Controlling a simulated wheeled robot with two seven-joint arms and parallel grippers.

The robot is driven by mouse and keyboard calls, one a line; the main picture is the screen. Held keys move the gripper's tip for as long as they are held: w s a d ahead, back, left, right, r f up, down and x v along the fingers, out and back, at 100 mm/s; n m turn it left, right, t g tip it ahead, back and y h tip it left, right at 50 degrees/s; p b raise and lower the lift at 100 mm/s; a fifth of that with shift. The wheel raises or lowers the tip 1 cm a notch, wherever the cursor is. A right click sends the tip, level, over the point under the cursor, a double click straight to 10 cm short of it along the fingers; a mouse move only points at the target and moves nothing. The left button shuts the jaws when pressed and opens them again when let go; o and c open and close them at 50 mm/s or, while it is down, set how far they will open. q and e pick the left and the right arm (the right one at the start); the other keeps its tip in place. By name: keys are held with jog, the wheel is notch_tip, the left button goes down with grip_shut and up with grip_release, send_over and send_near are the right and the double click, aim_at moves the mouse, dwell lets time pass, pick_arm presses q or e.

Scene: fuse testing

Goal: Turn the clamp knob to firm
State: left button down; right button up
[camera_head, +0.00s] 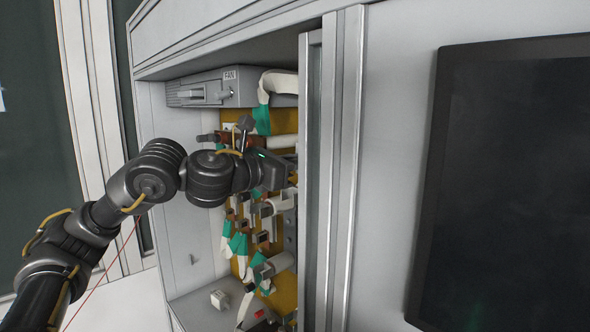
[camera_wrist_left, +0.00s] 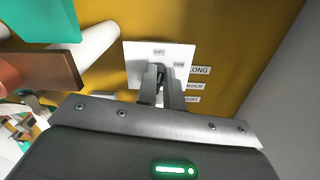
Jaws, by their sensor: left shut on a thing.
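A white plate (camera_wrist_left: 135,52) with small labels, one reading SOFT at its top, is on the ochre panel in the left wrist view. A label at its right is too small to read surely. My left gripper (camera_wrist_left: 162,82) is in front of this plate, its fingers shut on the clamp knob, which they mostly hide. The knob's pointing direction cannot be made out. In the head view my left gripper (camera_head: 291,172) reaches into the open cabinet, at the right side of the panel. My right gripper is in neither view.
Labels LONG (camera_wrist_left: 200,70) and MEDIUM (camera_wrist_left: 194,86) are right of the plate. A copper block (camera_wrist_left: 40,82), a white cylinder (camera_wrist_left: 95,42) and a green piece (camera_wrist_left: 45,18) are at left. The cabinet's door frame (camera_head: 345,170) stands close right of the gripper.

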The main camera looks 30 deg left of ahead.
pick_arm(q)
jog(key=shift+s+d+f+m+b, duration=0.1)
jog(key=shift+d+m+b, duration=0.05)
jog(key=shift+m+b, duration=1.25)
jog(key=shift+d+f+m+b, duration=0.15)
jog(key=shift+m+b, duration=0.7)
jog(key=shift+m, duration=1)
jog(key=shift+s+d+f+m+b, duration=0.1)
jog(key=shift+d+m+b, duration=0.05)
jog(key=shift+m+b, duration=1.25)
jog(key=shift+m, duration=0.35)
jog(key=shift+r, duration=0.1)
jog(key=c, duration=1.5)
grip_release()
